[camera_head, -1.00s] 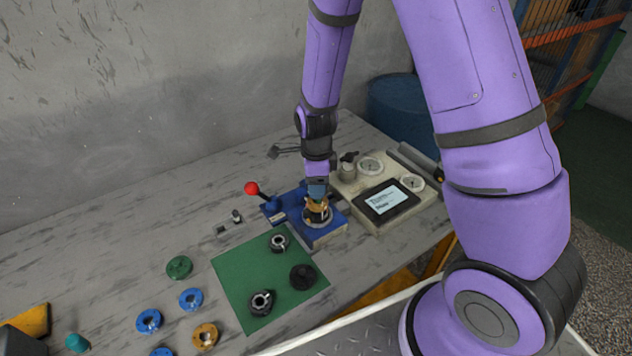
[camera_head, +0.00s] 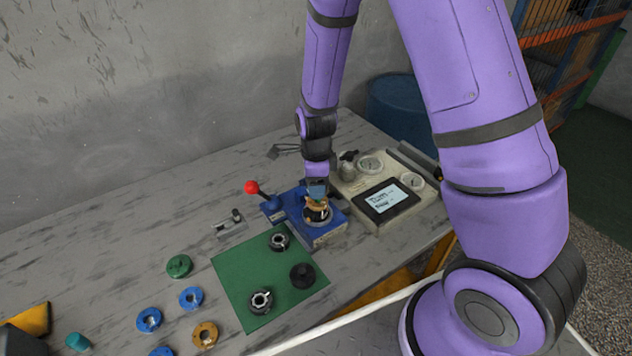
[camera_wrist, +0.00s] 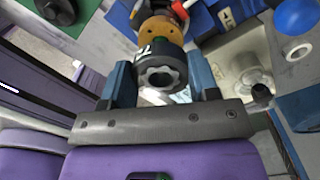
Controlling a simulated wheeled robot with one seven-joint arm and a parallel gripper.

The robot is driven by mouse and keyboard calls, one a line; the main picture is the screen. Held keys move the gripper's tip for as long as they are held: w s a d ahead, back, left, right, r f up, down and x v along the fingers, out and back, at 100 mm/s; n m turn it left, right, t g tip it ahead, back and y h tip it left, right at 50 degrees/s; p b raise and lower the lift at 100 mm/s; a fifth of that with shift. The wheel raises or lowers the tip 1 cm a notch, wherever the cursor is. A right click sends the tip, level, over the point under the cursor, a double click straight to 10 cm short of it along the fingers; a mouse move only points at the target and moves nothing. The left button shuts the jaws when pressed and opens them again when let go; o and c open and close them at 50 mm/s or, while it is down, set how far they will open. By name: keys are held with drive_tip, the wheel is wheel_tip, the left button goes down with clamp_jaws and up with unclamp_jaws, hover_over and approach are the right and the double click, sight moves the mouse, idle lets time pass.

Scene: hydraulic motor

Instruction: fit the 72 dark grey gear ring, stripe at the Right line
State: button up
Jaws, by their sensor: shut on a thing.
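My gripper (camera_wrist: 163,85) is shut on a dark grey ring (camera_wrist: 150,58) with white digits on its side, partly legible in the wrist view. A pale toothed end (camera_wrist: 160,78) shows in its middle. An orange-tan collar (camera_wrist: 156,28) lies just beyond the ring; I cannot tell if they touch. In the head view my gripper (camera_head: 317,190) is over the blue fixture (camera_head: 300,215), with the tan collar (camera_head: 316,204) just below it. The ring's seat, its stripe and the Right line are not clear to me.
A grey console (camera_head: 420,200) with a screen and dials stands right of the fixture. A red-knobbed lever (camera_head: 251,187) is at its left. The green mat (camera_head: 235,275) holds several dark parts. Coloured rings, such as a blue ring (camera_head: 149,320), lie on the bench.

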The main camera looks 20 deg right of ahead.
drive_tip(key=shift+f, duration=0.6)
idle(0.8)
drive_tip(key=shift+f, duration=0.5)
drive_tip(key=shift+f, duration=0.5)
idle(0.5)
drive_tip(key=o, duration=1.5)
drive_tip(key=shift+r, duration=0.15)
drive_tip(key=shift+r, duration=3.4)
